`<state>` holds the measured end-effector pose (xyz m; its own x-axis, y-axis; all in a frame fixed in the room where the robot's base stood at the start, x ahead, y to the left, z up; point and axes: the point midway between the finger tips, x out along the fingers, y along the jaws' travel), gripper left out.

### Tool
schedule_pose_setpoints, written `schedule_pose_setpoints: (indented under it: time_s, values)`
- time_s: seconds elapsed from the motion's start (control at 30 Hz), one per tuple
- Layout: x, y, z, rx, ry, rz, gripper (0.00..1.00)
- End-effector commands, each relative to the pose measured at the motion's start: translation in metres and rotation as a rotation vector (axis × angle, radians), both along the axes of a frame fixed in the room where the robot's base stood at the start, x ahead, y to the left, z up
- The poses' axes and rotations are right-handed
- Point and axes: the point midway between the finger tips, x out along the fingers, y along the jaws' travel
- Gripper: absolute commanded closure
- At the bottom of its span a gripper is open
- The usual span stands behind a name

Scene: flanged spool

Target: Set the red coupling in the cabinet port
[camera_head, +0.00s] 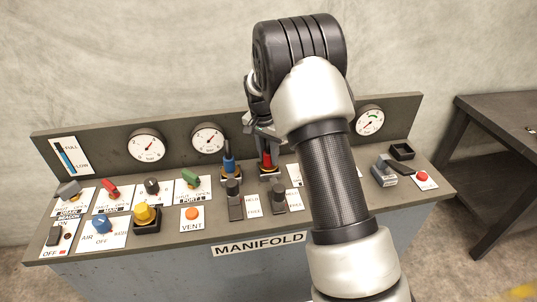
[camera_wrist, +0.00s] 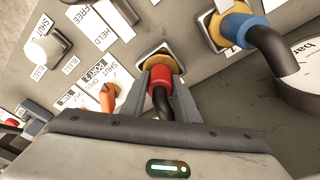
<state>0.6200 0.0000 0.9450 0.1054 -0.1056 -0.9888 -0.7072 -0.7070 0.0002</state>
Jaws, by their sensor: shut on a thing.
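The red coupling (camera_head: 267,160) with its dark hose stands at the right-hand cabinet port (camera_head: 272,176), partly behind my arm in the head view. In the wrist view the red coupling (camera_wrist: 159,77) sits between the two grey fingers of my gripper (camera_wrist: 160,82), which is shut on it. Its front end meets the yellow ring of the port (camera_wrist: 158,60). I cannot tell how deep it sits. The fingertips are close to the panel. In the head view my gripper (camera_head: 264,136) is mostly hidden by the arm.
A blue coupling (camera_head: 228,164) stands in the neighbouring port, close beside; it also shows in the wrist view (camera_wrist: 252,32). Two dark levers (camera_head: 234,187) stand in front of the ports. An orange handle (camera_wrist: 107,97) is near my fingers. Gauges (camera_head: 207,139) line the back panel.

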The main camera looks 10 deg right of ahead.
Motion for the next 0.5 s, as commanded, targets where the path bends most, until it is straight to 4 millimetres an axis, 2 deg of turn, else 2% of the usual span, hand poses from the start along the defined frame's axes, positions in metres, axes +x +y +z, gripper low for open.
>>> schedule_pose_setpoints:
  time_s: [0.07,0.1,0.17,0.5]
  values:
    - [0.0004,0.0001,-0.0028,0.000,-0.001,0.000,1.00]
    - [0.0000,0.0001,-0.0019,0.000,0.000,0.000,0.66]
    - [-0.0001,0.0001,-0.0019,0.000,0.000,0.000,0.55]
    - [0.0001,0.0000,0.0011,0.000,0.000,0.000,0.54]
